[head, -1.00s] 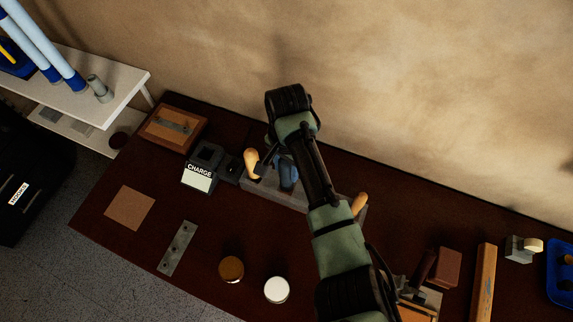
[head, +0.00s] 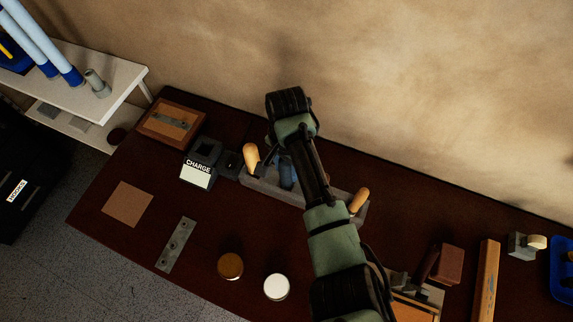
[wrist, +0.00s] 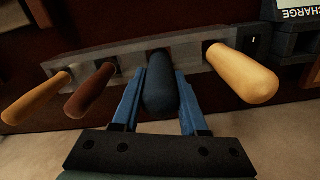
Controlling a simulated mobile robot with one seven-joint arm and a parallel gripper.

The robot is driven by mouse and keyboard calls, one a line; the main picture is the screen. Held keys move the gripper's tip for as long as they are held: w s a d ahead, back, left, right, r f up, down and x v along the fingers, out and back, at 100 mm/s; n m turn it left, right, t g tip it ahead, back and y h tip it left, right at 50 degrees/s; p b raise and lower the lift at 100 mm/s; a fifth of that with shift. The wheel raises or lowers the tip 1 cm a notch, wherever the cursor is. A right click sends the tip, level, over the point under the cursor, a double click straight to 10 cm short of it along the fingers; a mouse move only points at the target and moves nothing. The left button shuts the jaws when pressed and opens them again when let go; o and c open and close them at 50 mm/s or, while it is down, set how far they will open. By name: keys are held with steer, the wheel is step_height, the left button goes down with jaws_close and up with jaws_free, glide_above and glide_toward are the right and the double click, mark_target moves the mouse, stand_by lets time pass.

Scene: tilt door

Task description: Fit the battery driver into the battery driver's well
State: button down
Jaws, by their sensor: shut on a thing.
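My gripper (wrist: 159,85) is shut on a dark blue handle (wrist: 161,92), with a blue finger on each side of it. In the head view my gripper (head: 287,172) is over the grey rack (head: 292,190), largely behind my wrist. The handle's far end meets a dark slot in the rack; how deep it sits I cannot tell. No label shows whether this is the battery driver. A dark charger (head: 206,153) with a white CHARGE label (head: 196,177) stands left of the rack. It has a dark opening on top; its inside is hidden.
A tan handle (wrist: 243,72) stands close to the held one; brown (wrist: 90,90) and orange (wrist: 37,98) handles are on the other side. A small black block (head: 230,163) sits between charger and rack. Round brown (head: 230,266) and white (head: 277,287) things stand in front.

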steer(key=shift+c, duration=1.8)
jaws_free()
steer(key=shift+f, duration=0.1)
step_height(320, 180, up, 13)
steer(key=shift+r+p, duration=0.1)
steer(key=shift+p, duration=0.25)
